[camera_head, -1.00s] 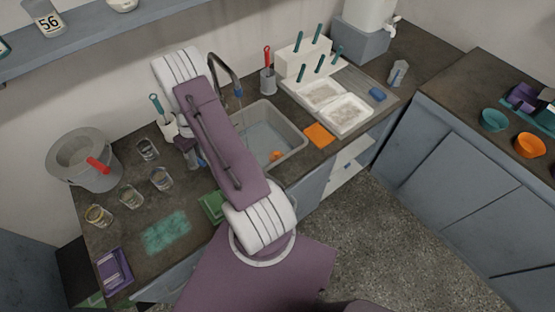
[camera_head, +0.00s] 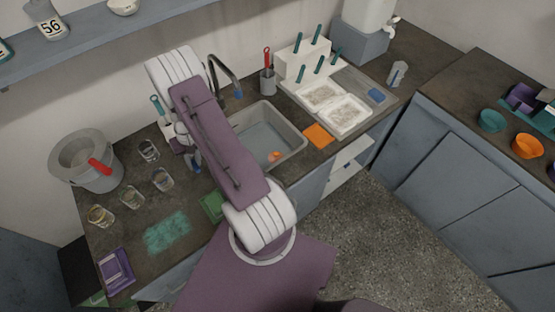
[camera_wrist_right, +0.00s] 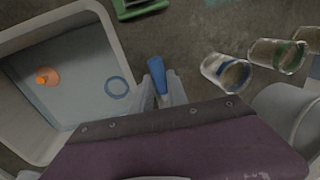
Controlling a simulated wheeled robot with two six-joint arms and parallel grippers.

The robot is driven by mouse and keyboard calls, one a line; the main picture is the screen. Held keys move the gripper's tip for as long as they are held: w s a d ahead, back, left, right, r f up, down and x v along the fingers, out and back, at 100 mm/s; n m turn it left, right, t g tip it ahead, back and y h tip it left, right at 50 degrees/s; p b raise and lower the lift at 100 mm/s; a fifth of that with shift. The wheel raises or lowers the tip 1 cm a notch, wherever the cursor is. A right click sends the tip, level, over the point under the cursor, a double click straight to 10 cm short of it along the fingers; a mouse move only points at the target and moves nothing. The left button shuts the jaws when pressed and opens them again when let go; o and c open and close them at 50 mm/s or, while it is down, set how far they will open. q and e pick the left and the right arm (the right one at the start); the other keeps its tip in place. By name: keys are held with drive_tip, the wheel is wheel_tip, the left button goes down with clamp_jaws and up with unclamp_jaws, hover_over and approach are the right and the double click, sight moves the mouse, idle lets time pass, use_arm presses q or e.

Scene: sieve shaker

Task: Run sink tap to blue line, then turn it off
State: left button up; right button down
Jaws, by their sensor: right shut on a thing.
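The sink (camera_head: 303,143) is set in the dark counter, with a pale bluish floor or water surface; I cannot tell its level. I see no clear stream, and my arm hides part of the sink. In the right wrist view, a blue ring (camera_wrist_right: 116,87) shows inside the sink basin (camera_wrist_right: 103,15). My right gripper (camera_wrist_right: 160,85) is shut on a blue handle (camera_wrist_right: 158,72) just beside the sink; it also shows in the head view (camera_head: 195,163). My left gripper is not in view.
An orange object (camera_head: 274,157) is in the sink. Several glasses (camera_head: 162,180) and a grey bucket (camera_head: 70,178) stand on the left. A green item (camera_head: 211,207) lies by the sink's front left. A white rack (camera_head: 303,58) and orange cloth (camera_head: 318,136) are on the right.

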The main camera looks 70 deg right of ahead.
drive_tip(key=shift+w, duration=0.1)
idle(0.3)
drive_tip(key=c, duration=1.2)
unclamp_jaws()
drive_tip(key=shift+c, duration=0.2)
drive_tip(key=shift+o, duration=0.2)
drive_tip(key=shift+w+a, duration=0.1)
drive_tip(key=shift+r, duration=0.1)
wheel_tip(320, 180, up, 9)
drive_tip(key=d+b, duration=0.1)
drive_tip(key=shift+s+d, duration=0.15)
drive_tip(key=shift+s, duration=0.25)
